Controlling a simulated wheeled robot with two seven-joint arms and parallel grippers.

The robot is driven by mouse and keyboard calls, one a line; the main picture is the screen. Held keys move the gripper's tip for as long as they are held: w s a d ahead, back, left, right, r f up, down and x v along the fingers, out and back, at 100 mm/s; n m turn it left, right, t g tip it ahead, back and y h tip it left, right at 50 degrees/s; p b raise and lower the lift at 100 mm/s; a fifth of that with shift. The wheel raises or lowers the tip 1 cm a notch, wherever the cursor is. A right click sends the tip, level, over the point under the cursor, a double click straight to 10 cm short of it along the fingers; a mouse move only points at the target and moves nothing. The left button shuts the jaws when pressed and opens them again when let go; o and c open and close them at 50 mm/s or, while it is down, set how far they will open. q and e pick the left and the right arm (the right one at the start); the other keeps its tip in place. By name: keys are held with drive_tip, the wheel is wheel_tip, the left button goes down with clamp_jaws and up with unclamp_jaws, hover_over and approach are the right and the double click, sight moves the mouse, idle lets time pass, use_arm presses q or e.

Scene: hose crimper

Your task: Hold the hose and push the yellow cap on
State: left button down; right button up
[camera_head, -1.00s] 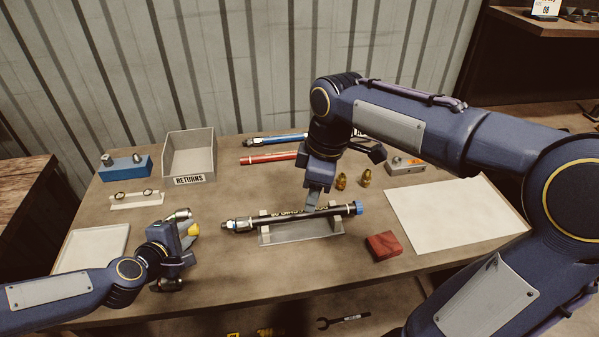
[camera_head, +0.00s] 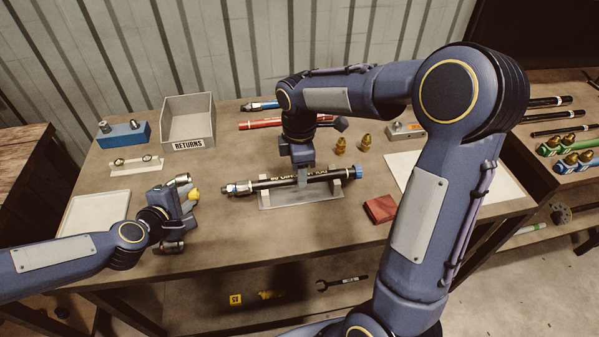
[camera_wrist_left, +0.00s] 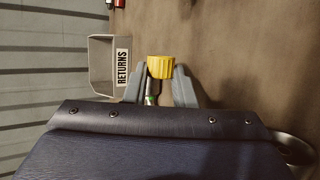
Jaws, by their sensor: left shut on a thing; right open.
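The black hose (camera_head: 280,182) lies in a grey cradle (camera_head: 300,198), with a metal fitting (camera_head: 238,188) at its left end and a blue cap (camera_head: 358,171) at its right end. My right gripper (camera_head: 302,178) points down at the middle of the hose and is open; its fingers partly hide the hose. My left gripper (camera_head: 186,208) is shut on the yellow cap (camera_wrist_left: 160,67), which sticks out between its fingertips in the left wrist view. In the head view the yellow cap (camera_head: 194,194) is left of the hose's fitting, apart from it.
A grey RETURNS bin (camera_head: 189,125), a blue block (camera_head: 124,134) and a white rack (camera_head: 135,166) stand at the back left. Red and blue hoses lie behind the cradle. Brass fittings (camera_head: 341,145) and a red block (camera_head: 380,208) are at the right.

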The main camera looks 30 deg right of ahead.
drive_tip(key=shift+f, duration=1.15)
clamp_jaws()
